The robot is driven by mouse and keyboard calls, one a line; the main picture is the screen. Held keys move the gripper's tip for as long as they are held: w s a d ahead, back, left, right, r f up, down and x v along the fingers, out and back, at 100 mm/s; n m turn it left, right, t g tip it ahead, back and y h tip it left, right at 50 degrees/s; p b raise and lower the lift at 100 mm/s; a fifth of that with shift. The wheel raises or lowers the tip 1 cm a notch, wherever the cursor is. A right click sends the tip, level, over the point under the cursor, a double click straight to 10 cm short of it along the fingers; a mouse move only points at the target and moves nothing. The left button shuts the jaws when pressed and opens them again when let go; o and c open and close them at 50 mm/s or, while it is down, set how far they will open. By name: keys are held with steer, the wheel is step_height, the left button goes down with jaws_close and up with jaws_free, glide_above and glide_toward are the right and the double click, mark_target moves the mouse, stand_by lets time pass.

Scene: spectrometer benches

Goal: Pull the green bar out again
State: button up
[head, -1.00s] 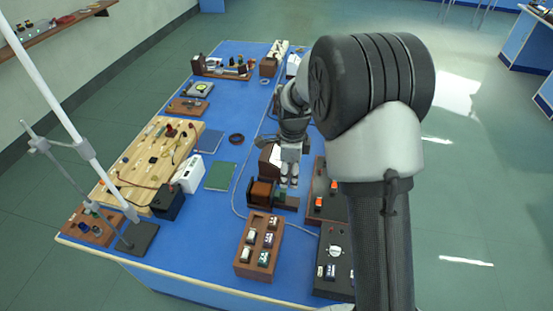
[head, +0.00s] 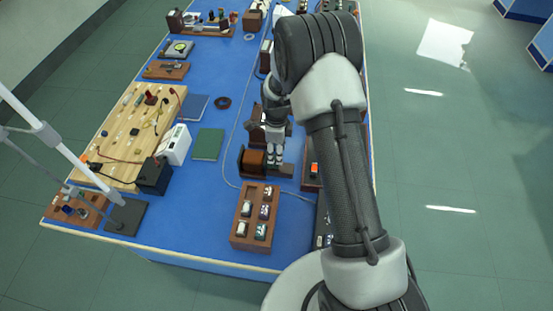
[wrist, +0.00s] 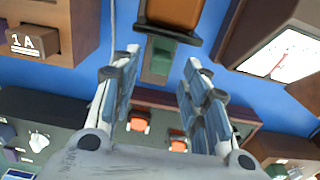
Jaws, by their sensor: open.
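In the wrist view a short green bar (wrist: 160,56) lies in line with a brown coil block (wrist: 175,14), its far end meeting the block's dark edge. How far it reaches into the coil is hidden. My gripper (wrist: 163,70) is open, with one finger on each side of the bar and visible gaps between. I cannot tell whether the fingertips are level with it. In the head view the coil block (head: 253,160) stands left of my gripper (head: 274,162), and my fingers hide the bar.
A wooden rack with several small blocks (head: 249,232) stands close in front. A dark panel with orange switches (wrist: 138,122) lies below the fingers in the wrist view. A paper-faced meter (wrist: 282,54) stands at the right there. A green book (head: 208,144) lies left on the blue table.

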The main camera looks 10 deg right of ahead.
steer(key=shift+f+b, duration=0.3)
steer(key=shift+f, duration=2)
jaws_close()
